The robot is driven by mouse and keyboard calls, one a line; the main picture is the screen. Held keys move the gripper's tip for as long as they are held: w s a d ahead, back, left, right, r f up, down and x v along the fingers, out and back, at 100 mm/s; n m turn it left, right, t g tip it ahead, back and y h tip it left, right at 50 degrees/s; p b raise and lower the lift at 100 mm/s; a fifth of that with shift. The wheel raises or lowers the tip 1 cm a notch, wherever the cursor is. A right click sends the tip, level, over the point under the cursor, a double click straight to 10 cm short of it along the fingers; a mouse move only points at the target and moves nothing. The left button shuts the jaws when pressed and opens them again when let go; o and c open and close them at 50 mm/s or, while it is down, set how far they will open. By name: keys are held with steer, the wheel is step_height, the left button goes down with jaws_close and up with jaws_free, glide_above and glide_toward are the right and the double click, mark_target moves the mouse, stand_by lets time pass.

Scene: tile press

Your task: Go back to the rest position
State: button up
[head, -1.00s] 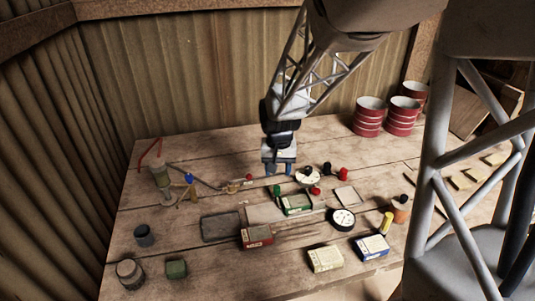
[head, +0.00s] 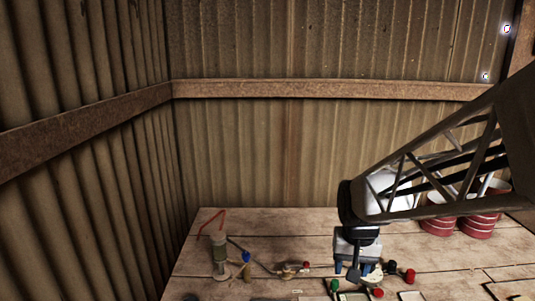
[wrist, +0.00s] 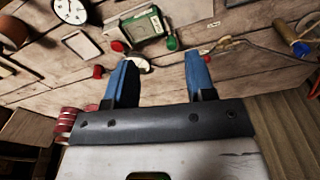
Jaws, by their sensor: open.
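My gripper (head: 354,272) hangs from the lattice arm above the wooden table (head: 275,222), at the right of the head view. In the wrist view its two blue fingers (wrist: 160,85) stand wide apart with nothing between them. Past the fingertips the wrist view shows a green and cream box-shaped object (wrist: 140,25) on the table. A red knob (wrist: 118,46) and a green knob (wrist: 171,43) are beside it. A round white dial (wrist: 71,10) is at the upper left.
Red drums (head: 480,226) stand at the table's back right, partly behind my arm. A stand with a clear vessel (head: 220,250) and a red bent rod is at the left. Corrugated walls (head: 240,150) close off the back and left. The table's back strip is mostly clear.

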steer(key=s+r+n, duration=0.1)
steer(key=s+r, duration=0.1)
steer(key=s, duration=0.6)
steer(key=s+r+t, duration=0.1)
steer(key=s+r, duration=0.2)
steer(key=s, duration=0.6)
steer(key=shift+s+a+r+n+t, duration=0.15)
steer(key=shift+a+r+n+t, duration=0.15)
steer(key=shift+n, duration=0.1)
